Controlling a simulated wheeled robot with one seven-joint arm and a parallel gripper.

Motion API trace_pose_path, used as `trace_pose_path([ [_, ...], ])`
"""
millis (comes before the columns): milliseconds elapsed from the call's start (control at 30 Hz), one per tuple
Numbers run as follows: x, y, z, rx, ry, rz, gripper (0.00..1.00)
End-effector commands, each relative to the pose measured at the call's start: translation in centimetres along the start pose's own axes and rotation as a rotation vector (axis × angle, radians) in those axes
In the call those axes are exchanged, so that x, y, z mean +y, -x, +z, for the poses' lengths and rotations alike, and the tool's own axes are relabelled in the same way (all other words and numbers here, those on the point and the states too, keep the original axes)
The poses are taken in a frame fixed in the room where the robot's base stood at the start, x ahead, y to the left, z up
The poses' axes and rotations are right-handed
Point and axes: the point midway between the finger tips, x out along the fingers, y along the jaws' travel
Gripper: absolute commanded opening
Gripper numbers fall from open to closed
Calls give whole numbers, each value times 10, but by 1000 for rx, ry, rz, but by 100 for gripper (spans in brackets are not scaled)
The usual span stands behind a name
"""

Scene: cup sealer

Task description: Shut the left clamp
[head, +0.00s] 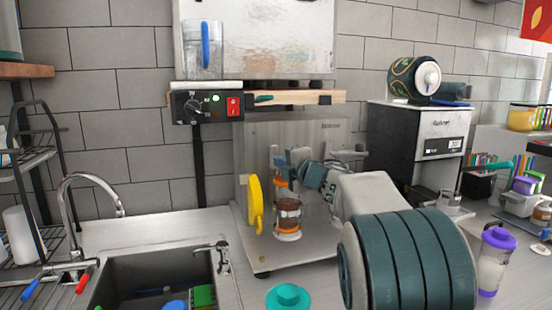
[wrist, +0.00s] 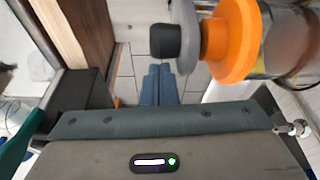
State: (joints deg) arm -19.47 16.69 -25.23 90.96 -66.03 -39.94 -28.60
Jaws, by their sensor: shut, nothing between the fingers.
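The cup sealer has a grey back panel (head: 330,135) and a control box (head: 207,106) with a red switch and a lit green lamp. A clear vessel with brown contents (head: 287,218) stands at its base, with an orange part (head: 281,183) above it. In the wrist view, a large orange disc (wrist: 234,42) with a grey collar and black knob (wrist: 170,41) is close to the right of my gripper. My gripper (wrist: 156,84) is shut and empty; it also shows in the head view (head: 298,157), beside the orange part. I cannot tell which part is the left clamp or its state.
A sink (head: 130,258) and tap are at the left. A teal-lidded item (head: 288,297) and a purple-lidded cup (head: 494,262) stand in front. A black-and-white machine (head: 420,140) is at the right.

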Motion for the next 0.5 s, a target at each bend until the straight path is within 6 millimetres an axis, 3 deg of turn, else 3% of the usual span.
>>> trace_pose_path([
  [500,-3,8,17,-9,1,-2,0],
])
